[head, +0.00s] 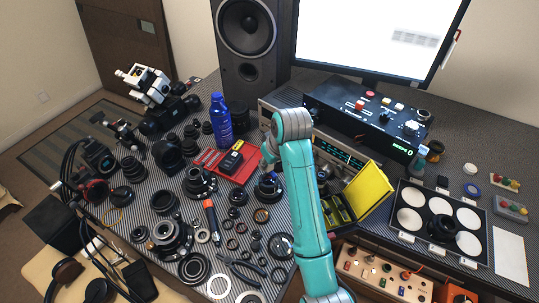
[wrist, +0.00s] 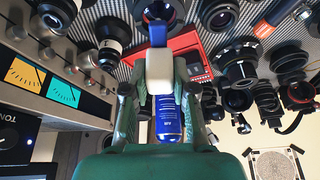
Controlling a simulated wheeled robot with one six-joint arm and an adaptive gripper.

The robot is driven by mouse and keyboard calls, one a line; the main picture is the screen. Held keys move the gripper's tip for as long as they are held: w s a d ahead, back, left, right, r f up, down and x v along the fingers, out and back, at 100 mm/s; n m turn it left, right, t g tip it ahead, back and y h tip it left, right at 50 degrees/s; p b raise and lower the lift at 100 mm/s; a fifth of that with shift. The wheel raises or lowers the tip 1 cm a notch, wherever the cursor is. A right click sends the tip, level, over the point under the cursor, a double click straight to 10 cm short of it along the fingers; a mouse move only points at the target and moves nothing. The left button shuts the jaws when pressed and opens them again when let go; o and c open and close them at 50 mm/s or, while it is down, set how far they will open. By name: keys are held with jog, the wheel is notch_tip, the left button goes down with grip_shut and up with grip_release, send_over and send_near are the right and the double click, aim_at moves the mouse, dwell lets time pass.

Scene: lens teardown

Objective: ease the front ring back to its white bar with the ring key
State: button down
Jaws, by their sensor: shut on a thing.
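My gripper (wrist: 160,88) is shut on the ring key, with a finger at each side of its pale grip (wrist: 160,67). The key's blue end (wrist: 158,35) points toward a dark lens (wrist: 153,10) at the top edge of the wrist view. I cannot tell whether the key touches the lens. In the head view this lens (head: 268,188) stands on the mat just below my gripper (head: 268,156), with blue showing at its top. The front ring and its white bar are too small or hidden to make out.
A blue bottle (head: 220,120) stands behind, near a red tray (head: 232,163). Several lenses and loose rings crowd the mat on the left. An open yellow case (head: 368,190) stands close on the right of my arm, before the silver instrument (wrist: 60,85).

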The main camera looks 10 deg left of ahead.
aim_at(269, 170)
jog(key=shift+f, duration=1.1)
jog(key=shift+s+f, duration=0.1)
jog(key=shift+f, duration=0.85)
dwell(1.3)
jog(key=n+g, duration=0.1)
jog(key=n, duration=0.2)
jog(key=n+g+y, duration=0.1)
jog(key=n, duration=0.2)
jog(key=shift+r, duration=0.15)
jog(key=shift+r, duration=1.4)
jog(key=shift+r, duration=1.5)
